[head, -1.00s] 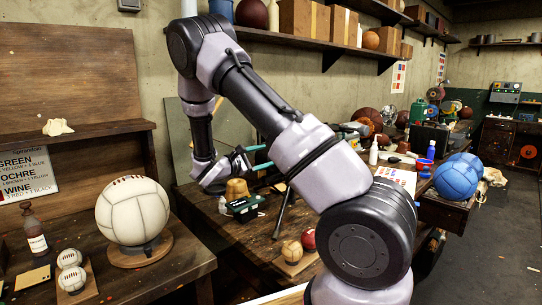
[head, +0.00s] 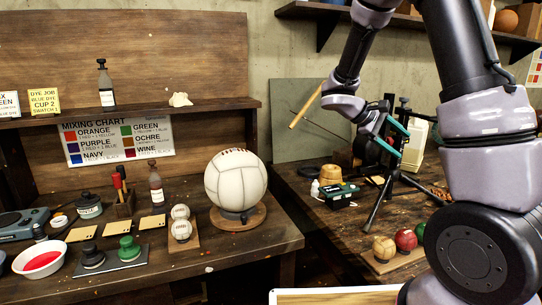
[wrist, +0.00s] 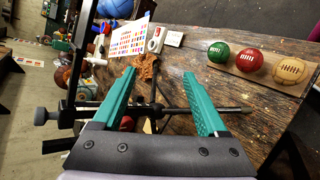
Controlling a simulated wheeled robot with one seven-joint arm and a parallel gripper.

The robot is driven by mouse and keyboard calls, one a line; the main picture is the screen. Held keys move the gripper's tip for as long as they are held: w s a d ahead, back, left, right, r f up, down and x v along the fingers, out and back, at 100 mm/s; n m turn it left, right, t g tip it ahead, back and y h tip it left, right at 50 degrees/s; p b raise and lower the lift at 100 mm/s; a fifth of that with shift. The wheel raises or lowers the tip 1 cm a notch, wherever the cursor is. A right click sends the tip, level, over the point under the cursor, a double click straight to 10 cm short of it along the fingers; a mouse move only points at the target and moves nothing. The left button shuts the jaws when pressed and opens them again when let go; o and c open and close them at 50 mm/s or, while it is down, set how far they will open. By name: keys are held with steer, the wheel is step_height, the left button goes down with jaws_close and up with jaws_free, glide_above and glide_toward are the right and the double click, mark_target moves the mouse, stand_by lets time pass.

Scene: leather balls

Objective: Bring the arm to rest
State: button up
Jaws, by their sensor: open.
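My gripper (head: 390,135) shows at the upper right of the head view, beside a dark stand on the right-hand workbench (head: 290,190). In the wrist view my gripper (wrist: 160,88) has its two teal fingers wide apart with nothing held between them. Beyond the fingers, a dark metal bar (wrist: 185,109) crosses the view above the bench top; I cannot tell whether it touches a finger. My arm rises at the right of the head view and bends down to the gripper.
Green (wrist: 218,52), red (wrist: 249,60) and tan (wrist: 289,70) balls lie on a wooden board. A dark tripod stand (head: 378,200) stands under my gripper. A large white ball (head: 236,180) sits on the left bench. A shelf (head: 410,22) runs along the wall.

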steer(key=s+a+r+m+t+y, duration=0.3)
steer(key=s+a+r+y, duration=0.3)
steer(key=s, duration=0.3)
steer(key=s+a+r+m+t+y, duration=0.4)
steer(key=s+a+r+m+y, duration=0.2)
steer(key=s, duration=0.4)
step_height(320, 180, up, 2)
steer(key=shift+a+r+m+y, duration=0.1)
steer(key=shift+a+m+y, duration=0.2)
steer(key=shift+y, duration=0.3)
